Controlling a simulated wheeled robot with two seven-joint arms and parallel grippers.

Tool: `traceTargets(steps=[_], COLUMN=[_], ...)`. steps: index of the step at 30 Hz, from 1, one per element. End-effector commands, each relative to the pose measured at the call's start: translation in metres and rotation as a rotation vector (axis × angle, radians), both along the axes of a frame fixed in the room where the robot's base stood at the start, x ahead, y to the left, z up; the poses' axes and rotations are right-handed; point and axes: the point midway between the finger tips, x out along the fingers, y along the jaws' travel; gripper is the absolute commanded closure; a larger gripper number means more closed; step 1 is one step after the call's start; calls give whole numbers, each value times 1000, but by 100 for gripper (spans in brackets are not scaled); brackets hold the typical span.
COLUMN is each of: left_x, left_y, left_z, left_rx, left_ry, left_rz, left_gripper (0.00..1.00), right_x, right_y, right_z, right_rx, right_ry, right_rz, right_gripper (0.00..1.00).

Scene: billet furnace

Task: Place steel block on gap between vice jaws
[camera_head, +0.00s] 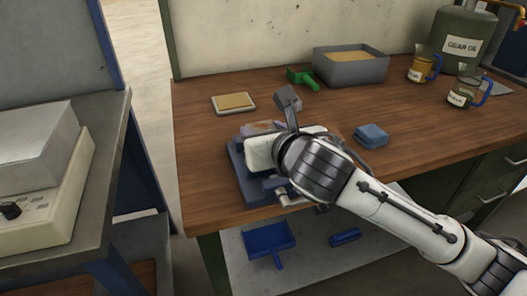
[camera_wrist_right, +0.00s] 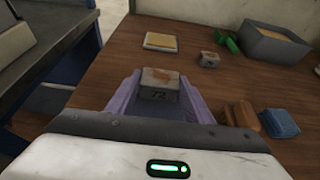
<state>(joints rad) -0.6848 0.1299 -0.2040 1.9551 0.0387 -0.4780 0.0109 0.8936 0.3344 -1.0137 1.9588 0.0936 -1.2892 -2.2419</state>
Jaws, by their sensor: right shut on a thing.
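The vice (camera_head: 244,181) has a blue base at the table's front edge. I cannot tell whether the block touches the jaws. My left gripper is not in view.
A shallow tray (camera_head: 234,103), green brush (camera_head: 303,78) and grey bin (camera_head: 350,67) stand behind. Another small block (camera_wrist_right: 209,59) lies near the brush. Right of the vice are a brown block (camera_wrist_right: 239,113) and blue cloths (camera_head: 371,136). Jugs (camera_head: 421,68) stand farther right.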

Motion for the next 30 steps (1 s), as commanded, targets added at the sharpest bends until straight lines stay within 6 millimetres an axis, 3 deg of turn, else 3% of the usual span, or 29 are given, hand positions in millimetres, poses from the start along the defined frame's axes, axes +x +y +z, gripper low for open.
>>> traceTargets(steps=[5,13,24,25,27,30], left_x=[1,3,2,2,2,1], left_y=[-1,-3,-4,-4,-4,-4], left_z=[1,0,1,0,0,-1], left_rx=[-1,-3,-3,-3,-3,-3], left_ry=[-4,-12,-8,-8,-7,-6], left_rz=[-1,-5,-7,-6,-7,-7], left_gripper=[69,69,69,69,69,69], right_x=[1,0,1,0,0,0], right_y=[0,0,0,-1,-1,-1], right_z=[-10,-42,-45,-48,-48,-48], right_rx=[4,4,3,1,1,1], right_ry=[-7,-6,-9,-1,-1,-1], right_rz=[1,1,0,-1,-1,-1], right_gripper=[96,96,96,48,37,35])
